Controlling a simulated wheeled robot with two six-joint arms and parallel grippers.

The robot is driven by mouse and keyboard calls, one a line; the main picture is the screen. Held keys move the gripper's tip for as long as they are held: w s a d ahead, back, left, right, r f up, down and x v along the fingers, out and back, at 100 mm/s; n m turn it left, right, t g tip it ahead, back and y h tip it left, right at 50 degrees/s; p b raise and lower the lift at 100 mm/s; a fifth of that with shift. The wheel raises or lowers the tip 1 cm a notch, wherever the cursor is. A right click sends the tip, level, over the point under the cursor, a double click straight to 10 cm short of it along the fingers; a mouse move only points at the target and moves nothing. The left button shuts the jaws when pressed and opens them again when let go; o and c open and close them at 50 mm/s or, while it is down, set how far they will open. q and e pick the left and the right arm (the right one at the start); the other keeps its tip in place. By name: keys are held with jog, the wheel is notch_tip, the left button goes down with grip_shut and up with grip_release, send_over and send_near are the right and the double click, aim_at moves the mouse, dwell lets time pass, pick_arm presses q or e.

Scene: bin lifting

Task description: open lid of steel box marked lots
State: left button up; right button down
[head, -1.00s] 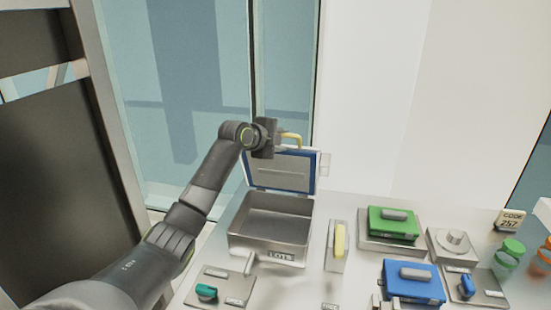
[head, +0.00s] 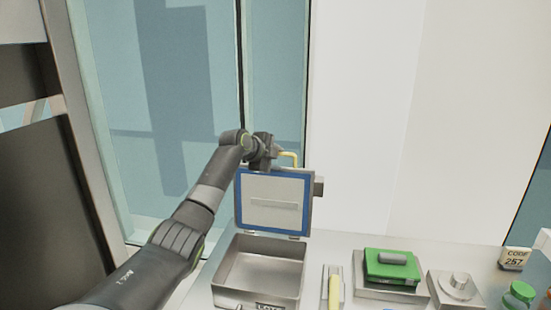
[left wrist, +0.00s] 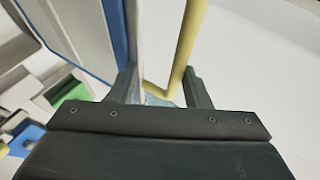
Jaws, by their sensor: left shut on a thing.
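The steel box (head: 222,285) stands open in the head view, its inside empty. Its label (head: 268,306) is partly cut off by the bottom edge. Its lid (head: 273,215), pale inside with a blue rim, stands about upright on the back hinges. My left gripper (head: 272,155) is at the lid's top edge, shut on the yellow lid handle (head: 291,155). In the left wrist view the handle (left wrist: 187,50) passes between the fingers (left wrist: 160,88), beside the lid's blue edge (left wrist: 116,30). My right gripper is not in view.
Right of the box, a yellow handle on a plate (head: 333,288) lies on the bench. A wall rises behind.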

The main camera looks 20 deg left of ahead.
pick_arm(q)
jog(key=shift+f, duration=0.65)
jog(key=o, duration=0.7)
jog(key=shift+f, duration=0.1)
jog(key=shift+s, duration=0.1)
jog(key=b+v, duration=0.2)
jog(key=v, duration=0.4)
jog(key=b+v, duration=0.2)
jog(key=v, duration=0.3)
jog(key=r+b+v, duration=0.1)
jog(key=b+v, duration=0.1)
jog(key=v, duration=0.4)
jog(key=shift+r, duration=0.15)
